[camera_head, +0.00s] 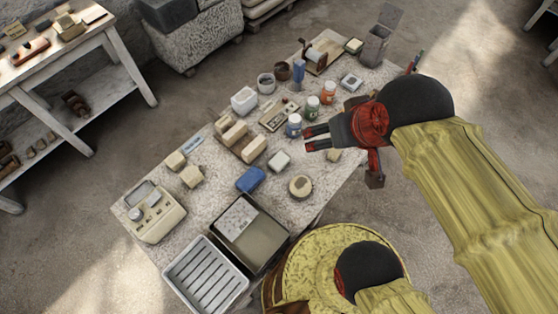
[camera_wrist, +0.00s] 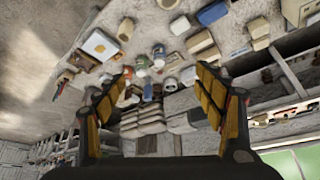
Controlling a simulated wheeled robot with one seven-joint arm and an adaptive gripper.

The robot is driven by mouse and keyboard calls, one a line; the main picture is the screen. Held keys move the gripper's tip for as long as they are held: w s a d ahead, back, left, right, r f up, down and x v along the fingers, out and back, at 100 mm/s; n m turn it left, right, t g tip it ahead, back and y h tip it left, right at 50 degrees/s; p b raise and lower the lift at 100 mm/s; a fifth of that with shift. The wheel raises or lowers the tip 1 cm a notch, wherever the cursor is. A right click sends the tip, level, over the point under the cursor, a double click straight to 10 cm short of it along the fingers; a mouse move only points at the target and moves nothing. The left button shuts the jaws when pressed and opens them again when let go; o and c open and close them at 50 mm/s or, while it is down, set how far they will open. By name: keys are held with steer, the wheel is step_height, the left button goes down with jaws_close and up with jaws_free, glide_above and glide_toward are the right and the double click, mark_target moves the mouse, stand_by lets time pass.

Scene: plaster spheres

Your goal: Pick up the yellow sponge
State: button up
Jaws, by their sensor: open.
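No block is clearly a yellow sponge. Several pale cream-yellow blocks lie on the worktable: two at the left, a block (camera_head: 175,160) and another block (camera_head: 191,176); a small block (camera_head: 334,155) partly behind my gripper; and a small dark-edged block (camera_head: 353,45) at the far end. I cannot tell which is the sponge. My gripper (camera_head: 308,138) is over the right part of the table, pointing left, open and empty. In the wrist view my gripper's (camera_wrist: 163,72) fingers are spread apart with nothing held between them.
The worktable (camera_head: 140,193) is crowded. A blue block (camera_head: 251,179), a grey slatted tray (camera_head: 206,277), a dark-rimmed bin (camera_head: 263,246) and a cream device (camera_head: 155,213) stand near its front. Jars (camera_head: 328,92) stand close beyond my gripper. A shelf table (camera_head: 110,40) is at the left.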

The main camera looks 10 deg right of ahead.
steer(key=shift+c, duration=0.2)
steer(key=shift+a+f, duration=0.15)
steer(key=shift+f, duration=0.1)
steer(key=shift+c, duration=0.7)
steer(key=w+f+g, duration=0.1)
steer(key=f, duration=0.2)
steer(key=w+a+f+g+b, duration=0.1)
steer(key=f, duration=0.3)
steer(key=w+a+f+n+g+b, duration=0.1)
steer(key=f, duration=0.2)
steer(key=shift+a+f, duration=0.1)
steer(key=shift+f, duration=0.1)
steer(key=shift+c, duration=0.5)
steer(key=n+g+b, duration=0.2)
steer(key=n+g, duration=0.1)
steer(key=n, duration=1.8)
glide_above(279, 160)
steer(key=f, duration=1.8)
steer(key=shift+s+d+f, duration=0.2)
steer(key=shift+f, duration=0.15)
steer(key=n, duration=0.3)
steer(key=shift+w+f, duration=0.1)
steer(key=shift+w, duration=0.05)
steer(key=shift+w+a+f+b, duration=0.1)
steer(key=shift+f+b, duration=0.65)
steer(key=shift+f, duration=1.2)
steer(key=shift+a+f+b, duration=0.1)
steer(key=shift+f+b, duration=0.65)
steer(key=shift+f, duration=1.15)
